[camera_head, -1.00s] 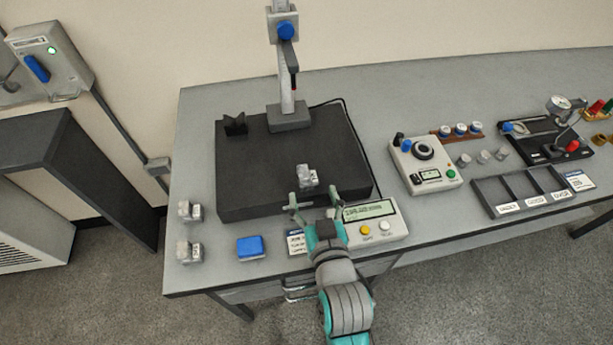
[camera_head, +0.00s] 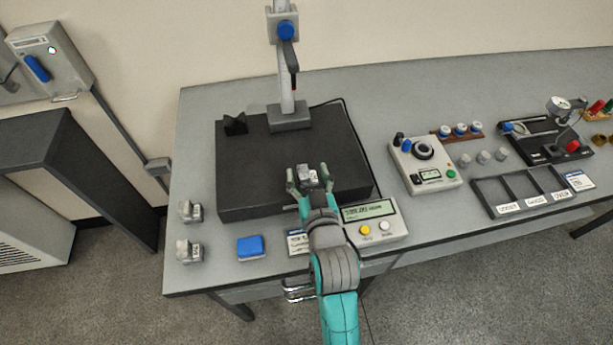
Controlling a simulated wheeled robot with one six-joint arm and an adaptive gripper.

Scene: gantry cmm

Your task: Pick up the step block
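A small grey stepped block (camera_head: 306,171) stands on the black surface plate (camera_head: 255,170), towards its front edge. My gripper (camera_head: 308,177) reaches over the plate from the front. Its fingers are spread, one to the left and one to the right of the block. Whether either finger touches the block cannot be told. The gripper hides the lower front of the block. Two similar grey blocks stand on the bench left of the plate, one further back (camera_head: 190,211) and one nearer (camera_head: 189,251).
A height gauge column (camera_head: 287,80) stands at the back of the plate, with a dark V-shaped block (camera_head: 236,124) to its left. A display box (camera_head: 376,222) sits right of my arm. A blue block (camera_head: 250,247) lies front left. A divided tray (camera_head: 530,192) is at the right.

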